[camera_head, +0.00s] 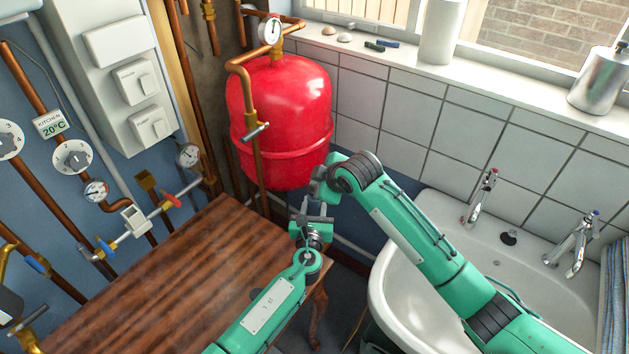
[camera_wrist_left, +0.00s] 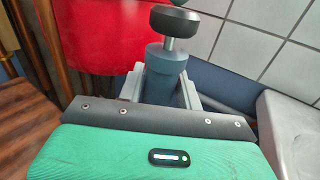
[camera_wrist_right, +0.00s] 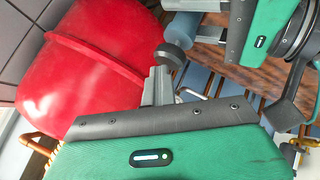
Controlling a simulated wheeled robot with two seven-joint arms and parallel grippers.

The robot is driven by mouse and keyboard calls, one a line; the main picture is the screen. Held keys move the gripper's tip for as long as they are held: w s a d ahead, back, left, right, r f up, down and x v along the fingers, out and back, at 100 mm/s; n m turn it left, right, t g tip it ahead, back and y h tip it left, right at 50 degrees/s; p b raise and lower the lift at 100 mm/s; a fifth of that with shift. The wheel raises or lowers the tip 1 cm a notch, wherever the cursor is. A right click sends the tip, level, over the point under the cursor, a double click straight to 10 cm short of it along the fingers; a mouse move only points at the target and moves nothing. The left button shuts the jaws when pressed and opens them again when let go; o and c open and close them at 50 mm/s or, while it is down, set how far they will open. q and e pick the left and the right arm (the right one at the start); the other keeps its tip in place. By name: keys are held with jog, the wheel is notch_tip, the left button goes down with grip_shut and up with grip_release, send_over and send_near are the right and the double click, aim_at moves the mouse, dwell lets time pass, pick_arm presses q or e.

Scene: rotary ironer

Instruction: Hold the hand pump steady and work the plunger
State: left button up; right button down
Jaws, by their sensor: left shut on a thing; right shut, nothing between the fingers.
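The hand pump has a dark blue-grey barrel (camera_wrist_left: 164,72), a thin metal rod and a black plunger knob (camera_wrist_left: 175,21). In the left wrist view it stands between the fingers of my left gripper (camera_wrist_left: 162,85), which is shut on the barrel. Some rod shows between knob and barrel. In the right wrist view, my right gripper (camera_wrist_right: 158,80) is shut and empty. Its fingertips are close to the knob (camera_wrist_right: 170,56); I cannot tell if they touch. In the head view, my right gripper (camera_head: 320,190) is just above my left gripper (camera_head: 314,226), and the grippers largely hide the pump.
A red tank (camera_head: 283,115) with a gauge and copper pipe stands behind the grippers. A wooden table (camera_head: 170,285) is at left, and a white basin (camera_head: 430,240) with taps is at right. Pipes and valves line the left wall.

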jog(key=shift+f, duration=0.4)
jog(key=shift+r, duration=2.1)
jog(key=shift+r, duration=0.15)
notch_tip(320, 180, up, 5)
jog(key=shift+f, duration=0.1)
pick_arm(q)
jog(key=o, duration=1.1)
jog(key=shift+o, duration=0.2)
